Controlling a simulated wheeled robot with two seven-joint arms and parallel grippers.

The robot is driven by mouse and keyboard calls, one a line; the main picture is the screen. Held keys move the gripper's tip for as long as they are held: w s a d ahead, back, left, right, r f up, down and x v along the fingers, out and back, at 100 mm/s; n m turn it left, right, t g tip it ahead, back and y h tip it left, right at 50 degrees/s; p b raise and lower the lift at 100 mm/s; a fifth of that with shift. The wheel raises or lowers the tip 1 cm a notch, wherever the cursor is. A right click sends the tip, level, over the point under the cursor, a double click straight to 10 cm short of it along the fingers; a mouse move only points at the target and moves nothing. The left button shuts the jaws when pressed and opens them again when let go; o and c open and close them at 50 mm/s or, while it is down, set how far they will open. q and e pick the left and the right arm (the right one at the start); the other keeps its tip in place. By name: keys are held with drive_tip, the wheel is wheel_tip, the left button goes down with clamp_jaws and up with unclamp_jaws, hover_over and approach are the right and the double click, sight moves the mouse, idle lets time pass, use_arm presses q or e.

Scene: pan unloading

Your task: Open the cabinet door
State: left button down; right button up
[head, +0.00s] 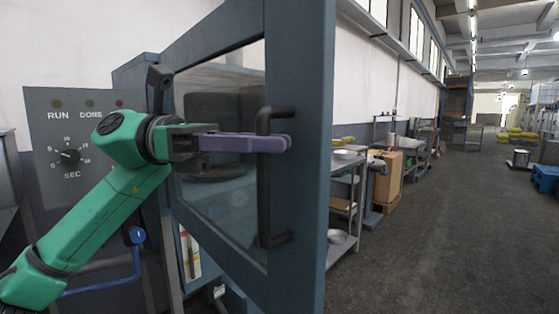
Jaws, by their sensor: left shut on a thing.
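The cabinet door (300,190) is a blue-grey frame around a glass window. It stands at an angle, swung out, with its free edge close to me at the right. A black vertical bar handle (264,205) is fixed near that free edge. My left gripper (275,143), with purple fingers on a green arm, reaches across the glass from the left and is shut on the upper part of the handle. The fingers hide a piece of the bar. The cabinet inside is mostly hidden behind the door. My right gripper is not in view.
A grey control panel (92,125) with a dial and lamps is at the left, behind my arm. A metal shelf rack (343,200) and a cardboard box (388,175) stand along the wall past the door. The floor (440,250) at the right is clear.

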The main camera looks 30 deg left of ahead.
use_arm(q)
drive_tip(key=shift+a+r, duration=0.1)
drive_tip(key=shift+r, duration=0.05)
drive_tip(key=c, duration=0.8)
unclamp_jaws()
drive_tip(key=shift+s, duration=0.1)
drive_tip(key=b+v, duration=0.1)
drive_tip(key=v, duration=1.3)
drive_tip(key=shift+a, duration=0.3)
